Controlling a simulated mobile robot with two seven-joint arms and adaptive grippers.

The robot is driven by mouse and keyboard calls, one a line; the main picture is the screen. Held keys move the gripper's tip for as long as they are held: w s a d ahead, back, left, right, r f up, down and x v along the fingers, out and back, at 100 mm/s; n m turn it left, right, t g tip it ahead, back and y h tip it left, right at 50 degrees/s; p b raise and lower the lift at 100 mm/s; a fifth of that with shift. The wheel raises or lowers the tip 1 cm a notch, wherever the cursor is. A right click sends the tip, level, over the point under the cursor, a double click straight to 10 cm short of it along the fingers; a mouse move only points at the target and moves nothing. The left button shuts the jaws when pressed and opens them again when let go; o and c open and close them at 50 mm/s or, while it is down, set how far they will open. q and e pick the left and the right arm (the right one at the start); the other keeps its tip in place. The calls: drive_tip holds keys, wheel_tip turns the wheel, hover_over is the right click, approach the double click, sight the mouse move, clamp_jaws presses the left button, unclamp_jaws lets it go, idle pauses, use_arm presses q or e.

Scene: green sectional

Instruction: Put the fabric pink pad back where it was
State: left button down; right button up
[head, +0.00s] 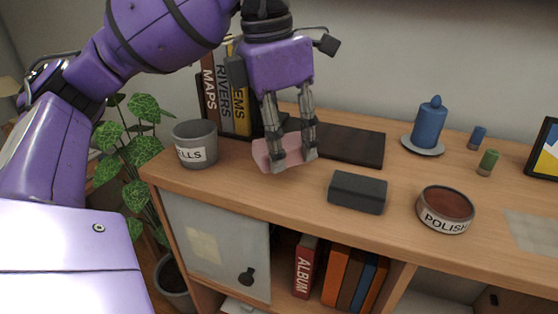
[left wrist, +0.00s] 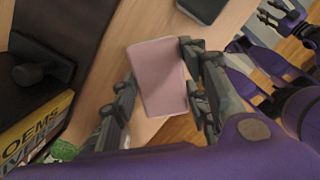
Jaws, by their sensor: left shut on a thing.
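The pink pad (head: 262,155) is a flat, rounded rectangle over the wooden cabinet top, between the grey pot and the dark flat board. My left gripper (head: 294,163) reaches down from above and is shut on it, with one finger at each side. In the left wrist view the pad (left wrist: 158,77) shows between the fingers (left wrist: 157,92). I cannot tell whether the pad touches the wood. In the left wrist view, purple and dark parts at the upper right look like my right arm and gripper (left wrist: 272,14), too small to read its fingers.
A grey pot (head: 195,145) stands left, books (head: 228,90) behind it. The dark board (head: 350,147) lies right of the pad, a dark block (head: 357,192) in front. A polish bowl (head: 446,208) and blue candle (head: 428,127) stand further right. The cabinet top's (head: 235,185) front edge is near.

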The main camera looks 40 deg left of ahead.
sight(278, 179)
use_arm(q)
drive_tip(key=shift+a+f, duration=0.35)
drive_tip(key=shift+f, duration=0.1)
drive_tip(key=f, duration=0.3)
drive_tip(key=shift+a, duration=0.4)
drive_tip(key=shift+w+f, duration=0.1)
drive_tip(key=shift+f, duration=0.3)
drive_tip(key=shift+f, duration=0.1)
drive_tip(key=shift+f, duration=0.15)
drive_tip(key=c, duration=1)
unclamp_jaws()
drive_tip(key=r, duration=0.4)
drive_tip(key=s+r, duration=0.1)
drive_tip(key=r, duration=0.7)
drive_tip(key=shift+s+a+r+p, duration=0.2)
drive_tip(key=shift+s+a+p, duration=0.05)
drive_tip(key=shift+a+p, duration=0.15)
